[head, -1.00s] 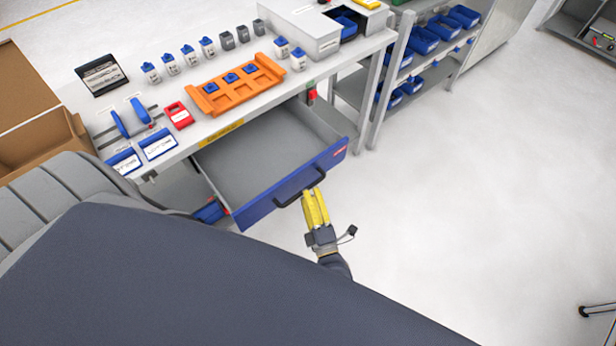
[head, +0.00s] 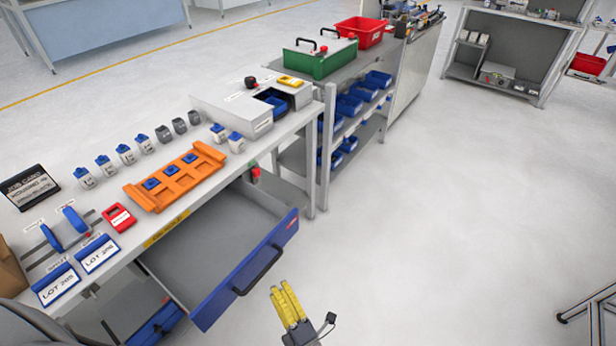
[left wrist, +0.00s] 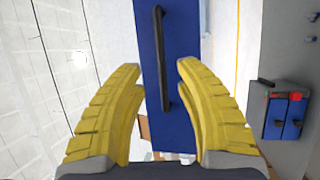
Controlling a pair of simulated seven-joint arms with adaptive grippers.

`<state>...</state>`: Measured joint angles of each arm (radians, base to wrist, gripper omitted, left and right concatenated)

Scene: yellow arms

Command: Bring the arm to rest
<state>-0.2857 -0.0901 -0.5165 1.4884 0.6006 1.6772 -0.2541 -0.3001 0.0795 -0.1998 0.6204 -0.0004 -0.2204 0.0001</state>
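My left gripper (head: 284,288) has yellow ribbed fingers and is in the lower middle of the head view, just right of the black drawer handle (head: 258,270). In the left wrist view its two fingers (left wrist: 160,72) are spread with nothing held, and the handle (left wrist: 161,50) shows beyond them, in line with the gap. The drawer (head: 250,268) with a blue front stands pulled out under the workbench and looks empty. Its blue front (left wrist: 180,120) also fills the middle of the left wrist view. My right gripper is not in view.
The workbench (head: 90,215) carries an orange tray (head: 140,200), several small blue-topped containers, a red tag (head: 118,217) and lot cards. A shelf with blue bins (head: 350,104) and a green box (head: 318,62) stands beyond.

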